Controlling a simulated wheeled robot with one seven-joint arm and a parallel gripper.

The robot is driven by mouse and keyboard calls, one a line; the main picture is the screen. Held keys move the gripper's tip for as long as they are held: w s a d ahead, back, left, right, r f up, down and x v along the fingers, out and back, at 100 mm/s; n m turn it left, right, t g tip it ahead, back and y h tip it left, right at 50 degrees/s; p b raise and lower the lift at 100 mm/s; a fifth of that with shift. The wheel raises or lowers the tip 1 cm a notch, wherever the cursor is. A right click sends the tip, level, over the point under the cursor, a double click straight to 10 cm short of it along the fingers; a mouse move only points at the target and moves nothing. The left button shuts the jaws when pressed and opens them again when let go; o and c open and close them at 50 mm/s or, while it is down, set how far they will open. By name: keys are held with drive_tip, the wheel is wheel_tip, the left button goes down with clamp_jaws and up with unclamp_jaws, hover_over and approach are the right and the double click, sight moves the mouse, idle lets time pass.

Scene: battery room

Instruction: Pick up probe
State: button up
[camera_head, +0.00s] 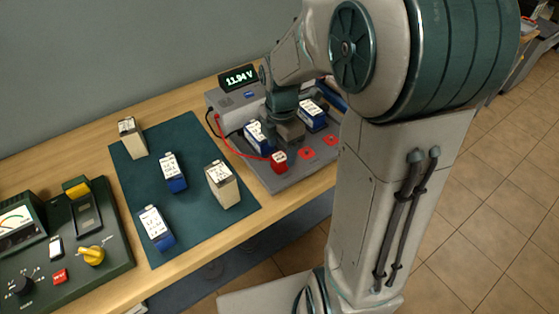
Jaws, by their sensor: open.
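A red block with a pale marked top, which looks like the probe (279,161), sits at the front left of the grey test tray (288,181). A red lead runs to it from the meter box at the back. My gripper (290,138) points down over the tray, just behind and right of the red block and between two blue batteries. It is open; its fingers are small and dark here, and I cannot tell whether they touch anything. My arm hides the right part of the tray.
Blue batteries (258,138) (313,115) stand on the tray on both sides of my gripper. A display (238,77) reads 11.94 V. Several blue and beige batteries stand on the green mat (196,222). A dark green tester (110,254) is at the left.

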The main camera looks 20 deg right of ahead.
sight(280, 157)
drive_tip(key=shift+w+a+f, duration=0.1)
drive_tip(key=shift+w+f, duration=0.05)
drive_tip(key=shift+f, duration=1.25)
drive_tip(key=shift+w+a+f, duration=0.1)
drive_tip(key=shift+w+f, duration=0.05)
drive_tip(key=shift+f, duration=1.2)
drive_tip(key=shift+c, duration=0.3)
drive_tip(key=c, duration=1.1)
drive_tip(key=shift+r, duration=0.1)
